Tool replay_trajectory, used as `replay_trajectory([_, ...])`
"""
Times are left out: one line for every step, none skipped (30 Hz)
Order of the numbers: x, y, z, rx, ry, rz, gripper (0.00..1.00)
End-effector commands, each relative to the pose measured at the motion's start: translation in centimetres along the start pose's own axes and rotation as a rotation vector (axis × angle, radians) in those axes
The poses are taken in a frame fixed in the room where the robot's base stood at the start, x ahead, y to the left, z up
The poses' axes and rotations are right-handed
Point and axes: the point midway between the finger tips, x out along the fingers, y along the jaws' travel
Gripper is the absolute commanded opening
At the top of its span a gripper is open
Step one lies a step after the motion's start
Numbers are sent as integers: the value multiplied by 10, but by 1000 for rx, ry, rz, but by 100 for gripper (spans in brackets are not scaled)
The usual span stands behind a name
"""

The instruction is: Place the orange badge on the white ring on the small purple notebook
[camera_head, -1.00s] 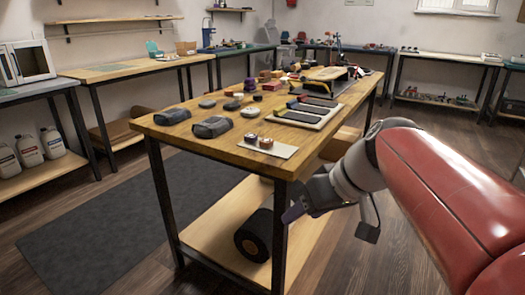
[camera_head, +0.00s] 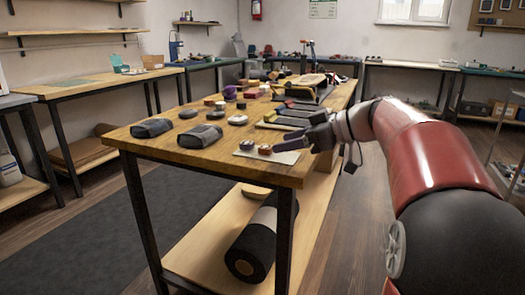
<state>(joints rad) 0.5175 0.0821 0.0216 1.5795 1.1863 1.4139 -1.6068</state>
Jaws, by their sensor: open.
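My gripper (camera_head: 288,143) is over the near right part of the wooden table, at the right side of a small beige pad (camera_head: 285,158). Its jaws are open, and I see nothing held. The orange badge and the white ring cannot be made out at this size.
A tray of dark flat pieces (camera_head: 285,121) lies behind the gripper. A black roll (camera_head: 262,245) lies on the lower shelf.

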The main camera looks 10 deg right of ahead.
Motion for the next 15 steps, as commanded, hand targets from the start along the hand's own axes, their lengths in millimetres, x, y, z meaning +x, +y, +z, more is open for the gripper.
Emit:
replay_trajectory([7, -1, 0, 1, 0, -2, 55])
replay_trajectory([11, -2, 1, 1, 0, -3, 55])
replay_trajectory([18, -3, 1, 2, -1, -2, 55])
replay_trajectory([23, -3, 1, 2, -1, -3, 55])
replay_trajectory([28, -4, 1, 1, -1, -4, 55])
replay_trajectory([33, -4, 1, 1, -1, -3, 55])
replay_trajectory([37, -4, 1, 2, -1, -3, 55])
replay_trajectory([40, -3, 1, 2, -1, -2, 55])
replay_trajectory([44, -3, 1, 2, -1, -1, 55])
replay_trajectory([46, -4, 1, 2, -1, -1, 55])
replay_trajectory([47, -4, 1, 2, -1, -1, 55])
replay_trajectory([48, -4, 1, 2, -1, -1, 55])
replay_trajectory([49, -3, 1, 2, -1, 0, 55])
replay_trajectory([49, -3, 1, 2, -1, 0, 55])
replay_trajectory([49, -3, 1, 2, -1, 0, 55])
